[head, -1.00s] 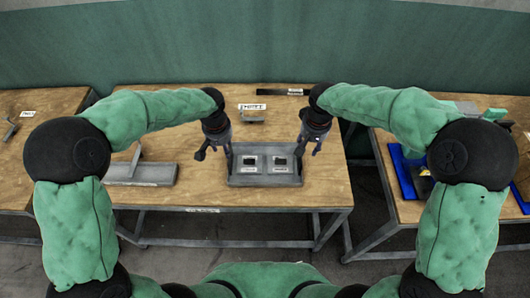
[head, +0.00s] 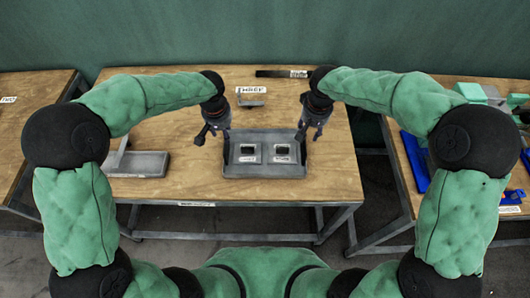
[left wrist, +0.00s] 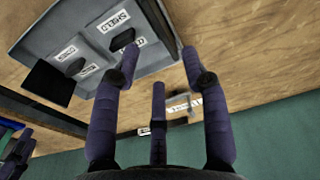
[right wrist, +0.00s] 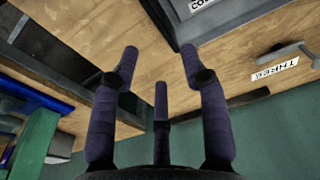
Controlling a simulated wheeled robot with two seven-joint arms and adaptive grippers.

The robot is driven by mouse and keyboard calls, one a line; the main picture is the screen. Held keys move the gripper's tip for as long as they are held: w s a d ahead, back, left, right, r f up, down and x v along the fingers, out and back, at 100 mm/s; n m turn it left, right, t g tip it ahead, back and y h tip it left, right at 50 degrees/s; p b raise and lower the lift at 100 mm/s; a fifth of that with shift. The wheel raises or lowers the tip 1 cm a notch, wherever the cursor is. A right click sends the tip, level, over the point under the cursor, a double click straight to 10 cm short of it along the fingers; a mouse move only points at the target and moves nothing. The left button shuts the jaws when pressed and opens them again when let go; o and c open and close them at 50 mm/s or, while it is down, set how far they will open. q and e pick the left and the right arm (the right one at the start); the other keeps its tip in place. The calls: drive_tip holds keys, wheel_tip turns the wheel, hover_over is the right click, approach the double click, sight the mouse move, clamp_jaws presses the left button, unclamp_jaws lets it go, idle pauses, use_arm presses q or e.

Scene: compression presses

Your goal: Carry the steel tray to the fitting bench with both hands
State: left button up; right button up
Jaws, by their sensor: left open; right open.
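The grey steel tray (head: 264,172) rests on the middle wooden bench (head: 180,190). Two labelled plates with dark blocks lie in it; the left wrist view reads SHIELD (left wrist: 114,22) on one label. My left gripper (head: 212,138) is open at the tray's left side. My right gripper (head: 309,136) is open by the tray's right side. In the right wrist view the tray's corner (right wrist: 176,30) shows near the fingertips (right wrist: 160,52). I cannot tell whether fingers touch it. Which bench is the fitting bench is unclear.
A grey plate with an upright handle (head: 142,164) lies left of the tray. Behind are a THREE sign (head: 253,89), a small grey part (head: 250,103) and a dark strip (head: 272,73). A right bench holds blue trays (head: 415,160); gaps separate the benches.

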use_arm(q)
drive_tip(key=shift+r, duration=0.1)
use_arm(e)
drive_tip(key=shift+r, duration=0.1)
use_arm(q)
hover_over(229, 154)
drive_tip(key=f, duration=1)
drive_tip(key=shift+w+f, duration=0.2)
drive_tip(key=shift+f, duration=0.2)
use_arm(e)
drive_tip(key=f, duration=0.7)
drive_tip(key=w+f, duration=0.1)
drive_tip(key=f, duration=0.2)
drive_tip(key=shift+w+f, duration=0.1)
drive_tip(key=shift+f, duration=0.3)
use_arm(q)
drive_tip(key=shift+c, duration=0.3)
use_arm(e)
drive_tip(key=shift+c, duration=0.3)
use_arm(q)
clamp_jaws()
use_arm(e)
clamp_jaws()
use_arm(q)
drive_tip(key=shift+r, duration=0.1)
use_arm(e)
drive_tip(key=shift+r, duration=0.1)
